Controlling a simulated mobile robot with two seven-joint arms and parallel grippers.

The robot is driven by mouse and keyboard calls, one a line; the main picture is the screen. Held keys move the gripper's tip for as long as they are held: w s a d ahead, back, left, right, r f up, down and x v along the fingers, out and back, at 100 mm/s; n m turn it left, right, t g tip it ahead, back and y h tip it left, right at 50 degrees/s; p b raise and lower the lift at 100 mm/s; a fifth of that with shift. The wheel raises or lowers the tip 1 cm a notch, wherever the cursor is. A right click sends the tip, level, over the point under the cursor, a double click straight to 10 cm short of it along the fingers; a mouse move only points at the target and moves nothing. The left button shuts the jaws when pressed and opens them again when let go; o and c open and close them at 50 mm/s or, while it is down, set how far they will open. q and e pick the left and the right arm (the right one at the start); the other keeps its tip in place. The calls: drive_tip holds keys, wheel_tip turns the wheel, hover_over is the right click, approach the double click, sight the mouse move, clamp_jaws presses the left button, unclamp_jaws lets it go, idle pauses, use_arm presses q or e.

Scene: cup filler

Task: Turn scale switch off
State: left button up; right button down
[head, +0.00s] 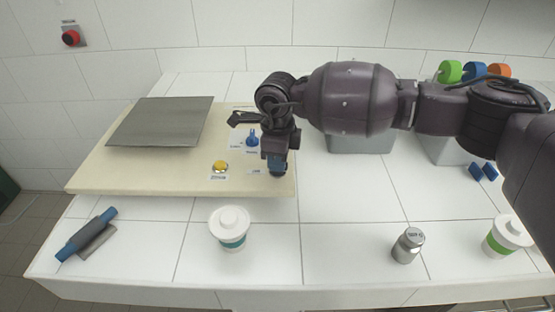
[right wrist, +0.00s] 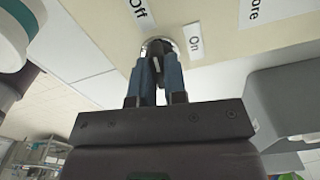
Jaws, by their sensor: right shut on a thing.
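The scale is a cream board (head: 120,175) with a grey metal plate (head: 160,122) on it. A yellow button (head: 220,167) and a blue knob (head: 252,138) are on its right part. My right gripper (head: 278,170) is low over the board's front right corner. In the right wrist view its blue fingers (right wrist: 156,65) are closed around the small switch (right wrist: 155,46). The switch has a round metal collar, with labels "Off" (right wrist: 140,12) and "On" (right wrist: 194,42) beside it. The fingers hide most of the lever, so its position is unclear. My left gripper is not in view.
A white cup with a teal band (head: 229,228) stands in front of the board. A metal weight (head: 408,245) and a green-banded cup (head: 505,236) are to the right. A blue-ended grey tool (head: 87,235) lies front left. Grey bins (head: 360,142) stand behind my right arm.

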drive_tip(key=shift+n, duration=1)
drive_tip(key=shift+r, duration=0.1)
drive_tip(key=c, duration=1.2)
unclamp_jaws()
drive_tip(key=shift+o, duration=0.2)
wheel_tip(320, 180, up, 11)
drive_tip(key=shift+f, duration=0.2)
